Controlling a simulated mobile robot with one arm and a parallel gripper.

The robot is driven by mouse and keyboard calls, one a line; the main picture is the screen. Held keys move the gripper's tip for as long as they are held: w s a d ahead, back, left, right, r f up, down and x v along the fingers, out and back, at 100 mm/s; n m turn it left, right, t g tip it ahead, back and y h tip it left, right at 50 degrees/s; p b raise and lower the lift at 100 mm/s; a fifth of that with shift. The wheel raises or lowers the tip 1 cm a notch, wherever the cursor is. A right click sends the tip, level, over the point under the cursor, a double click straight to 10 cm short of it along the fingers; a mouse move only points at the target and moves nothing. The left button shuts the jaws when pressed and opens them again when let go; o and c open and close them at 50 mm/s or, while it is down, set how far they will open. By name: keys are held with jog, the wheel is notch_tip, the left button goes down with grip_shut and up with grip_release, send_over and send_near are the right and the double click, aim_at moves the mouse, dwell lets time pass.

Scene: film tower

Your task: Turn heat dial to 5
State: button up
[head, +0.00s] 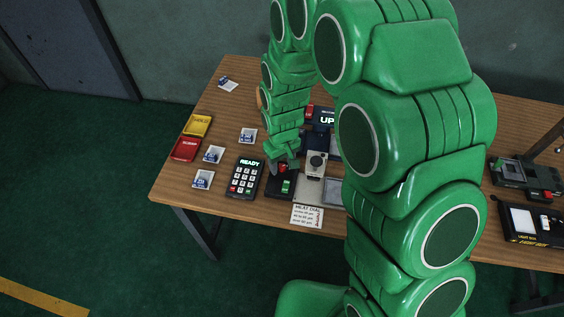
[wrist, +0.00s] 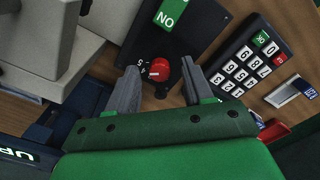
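The heat dial is a small round red knob (wrist: 159,69) with a pale mark on its lower left side. It sits on a dark panel (wrist: 180,32); small white digits, seemingly 4 and 5, show left of the knob. In the head view the red knob (head: 282,168) is partly covered by my gripper (head: 290,163). In the wrist view my gripper (wrist: 158,76) is open, one grey finger on each side of the knob, with gaps between. Whether the fingertips reach down to its height is unclear. The exact dial setting is too small to read surely.
A keypad reading READY (head: 245,177) stands left of the panel. A grey-white device (head: 315,165) stands close on its right. A HEAT DIAL card (head: 307,215) lies in front. Red (head: 186,149) and yellow (head: 197,125) trays sit at the table's left edge.

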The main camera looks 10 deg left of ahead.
aim_at(284, 167)
jog(key=shift+r, duration=0.1)
notch_tip(284, 167, up, 8)
jog(key=shift+f, duration=0.25)
jog(key=shift+r, duration=0.1)
dwell(0.4)
dwell(0.4)
